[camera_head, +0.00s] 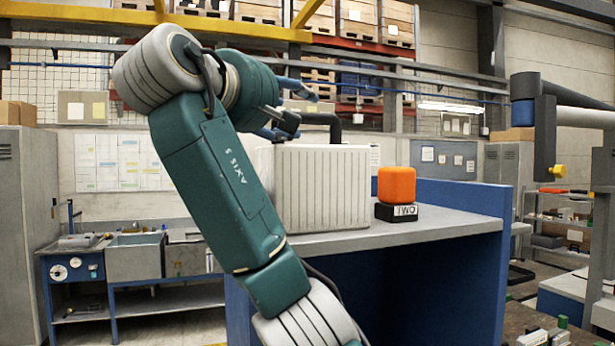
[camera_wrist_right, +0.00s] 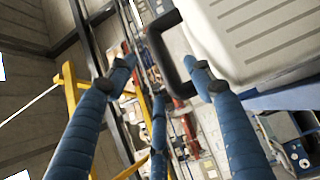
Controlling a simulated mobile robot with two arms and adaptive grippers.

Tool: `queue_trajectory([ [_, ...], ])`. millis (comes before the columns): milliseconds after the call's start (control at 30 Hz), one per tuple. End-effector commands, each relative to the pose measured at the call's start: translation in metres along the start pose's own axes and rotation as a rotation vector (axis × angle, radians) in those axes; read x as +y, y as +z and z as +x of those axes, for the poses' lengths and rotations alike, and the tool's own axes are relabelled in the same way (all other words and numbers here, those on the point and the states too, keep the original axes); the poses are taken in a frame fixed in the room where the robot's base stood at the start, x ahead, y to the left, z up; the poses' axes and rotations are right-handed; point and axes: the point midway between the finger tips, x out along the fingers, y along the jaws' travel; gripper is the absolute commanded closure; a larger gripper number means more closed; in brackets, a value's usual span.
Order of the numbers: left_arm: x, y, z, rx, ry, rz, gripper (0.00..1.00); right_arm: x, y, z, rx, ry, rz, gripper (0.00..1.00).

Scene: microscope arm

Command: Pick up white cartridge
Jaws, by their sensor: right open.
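The white cartridge (camera_head: 325,185) is a ribbed white box standing upright on the grey bench top (camera_head: 420,225). It has a black handle (camera_head: 328,119) on top. In the right wrist view the cartridge (camera_wrist_right: 262,38) fills the upper right, with its handle (camera_wrist_right: 158,55) reaching between my blue fingers. My right gripper (camera_head: 296,110) is open at the top of the cartridge, by the handle. It also shows in the right wrist view (camera_wrist_right: 159,72), fingers spread on both sides of the handle. I cannot tell whether they touch it. My left gripper is not in view.
An orange block (camera_head: 396,184) sits on a black base (camera_head: 397,212) with a white label, right of the cartridge. A blue panel (camera_head: 460,197) edges the bench behind. A sink unit (camera_head: 135,258) stands at the left. A dark-and-grey arm fixture (camera_head: 545,125) hangs at the right.

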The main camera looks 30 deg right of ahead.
Motion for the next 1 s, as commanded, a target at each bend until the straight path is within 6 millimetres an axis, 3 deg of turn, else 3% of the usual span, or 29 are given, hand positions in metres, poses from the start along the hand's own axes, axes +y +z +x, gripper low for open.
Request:
queue_trajectory([
  [500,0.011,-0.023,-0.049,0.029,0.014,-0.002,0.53,0.004,0.0,0.062,-0.001,-0.002,-0.002,0.48],
  [800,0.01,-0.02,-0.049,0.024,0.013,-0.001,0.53,0.001,0.0,0.068,-0.001,0.0,0.0,0.48],
  [867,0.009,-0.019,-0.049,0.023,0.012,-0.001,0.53,0.001,0.0,0.068,-0.001,0.0,0.0,0.56],
  [1000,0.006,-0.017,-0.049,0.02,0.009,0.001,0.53,0.001,0.0,0.068,0.0,0.0,0.0,0.84],
])
